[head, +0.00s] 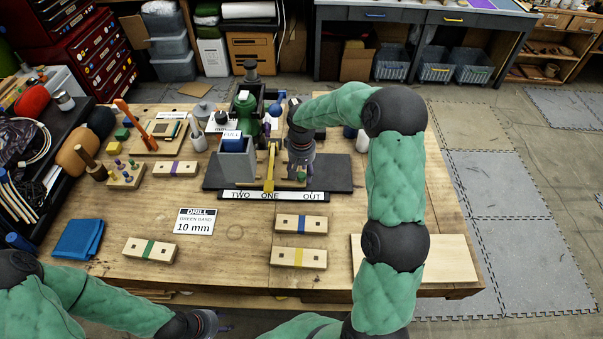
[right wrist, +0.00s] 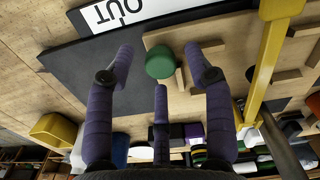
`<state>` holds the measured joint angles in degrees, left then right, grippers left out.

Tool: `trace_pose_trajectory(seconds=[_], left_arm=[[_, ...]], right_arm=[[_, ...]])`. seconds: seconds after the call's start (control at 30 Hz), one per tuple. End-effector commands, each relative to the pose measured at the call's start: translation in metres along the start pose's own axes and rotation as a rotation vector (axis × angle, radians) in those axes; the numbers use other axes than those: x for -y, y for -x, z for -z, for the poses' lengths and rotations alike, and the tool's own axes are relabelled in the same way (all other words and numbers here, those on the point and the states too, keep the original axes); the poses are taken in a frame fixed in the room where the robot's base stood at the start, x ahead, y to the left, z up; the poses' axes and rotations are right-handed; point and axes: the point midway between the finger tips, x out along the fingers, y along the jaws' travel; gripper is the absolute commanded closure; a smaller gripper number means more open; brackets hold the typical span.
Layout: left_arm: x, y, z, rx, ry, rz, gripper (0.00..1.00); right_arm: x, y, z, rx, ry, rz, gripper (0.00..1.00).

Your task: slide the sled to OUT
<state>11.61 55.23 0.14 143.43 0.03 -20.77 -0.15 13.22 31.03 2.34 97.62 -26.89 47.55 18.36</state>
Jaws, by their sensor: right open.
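The light wooden sled (right wrist: 225,60) lies on the dark base plate (head: 335,172), with a round green knob (right wrist: 160,62) on it. In the head view the sled is mostly hidden behind my right gripper and the yellow lever (head: 270,167). The label strip (head: 273,196) reads TWO, ONE, OUT from left to right. The knob stands left of the word OUT in the head view. My right gripper (right wrist: 161,68) is open, its purple fingers spread around the knob; contact is not clear. My left gripper (head: 218,323) is at the bottom edge, away from the sled; its fingers are unclear.
A grey bin marked FULL (head: 237,160) and a green machine (head: 245,108) stand beside the sled. Wooden blocks with blue (head: 301,224), yellow (head: 299,258) and green (head: 149,249) stripes lie in front, near a DRILL card (head: 195,221). The plate's right part is bare.

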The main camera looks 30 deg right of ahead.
Motion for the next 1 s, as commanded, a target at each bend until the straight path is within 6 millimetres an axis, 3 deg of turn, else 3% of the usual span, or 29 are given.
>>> trace_pose_trajectory(seconds=[0.4, 0.57, 0.6, 0.83, 1.0], left_arm=[[0.0, -0.001, 0.0, 0.0, 0.0, 0.0, 0.6], [0.0, -0.001, 0.0, 0.0, 0.0, 0.0, 0.6], [0.0, -0.001, 0.0, 0.0, 0.0, 0.0, 0.6], [0.0, -0.001, 0.0, 0.0, 0.0, 0.0, 0.6], [0.0, 0.0, 0.0, 0.0, 0.0, 0.0, 0.6]], right_arm=[[0.0, -0.007, 0.0, -0.001, 0.0, 0.001, 0.49], [0.0, -0.007, 0.0, -0.001, 0.0, 0.001, 0.95], [0.0, -0.007, 0.0, -0.001, 0.0, 0.001, 1.0], [-0.007, -0.007, -0.002, 0.0, -0.002, 0.0, 1.0], [-0.046, -0.006, -0.015, 0.002, -0.007, -0.001, 1.0]])
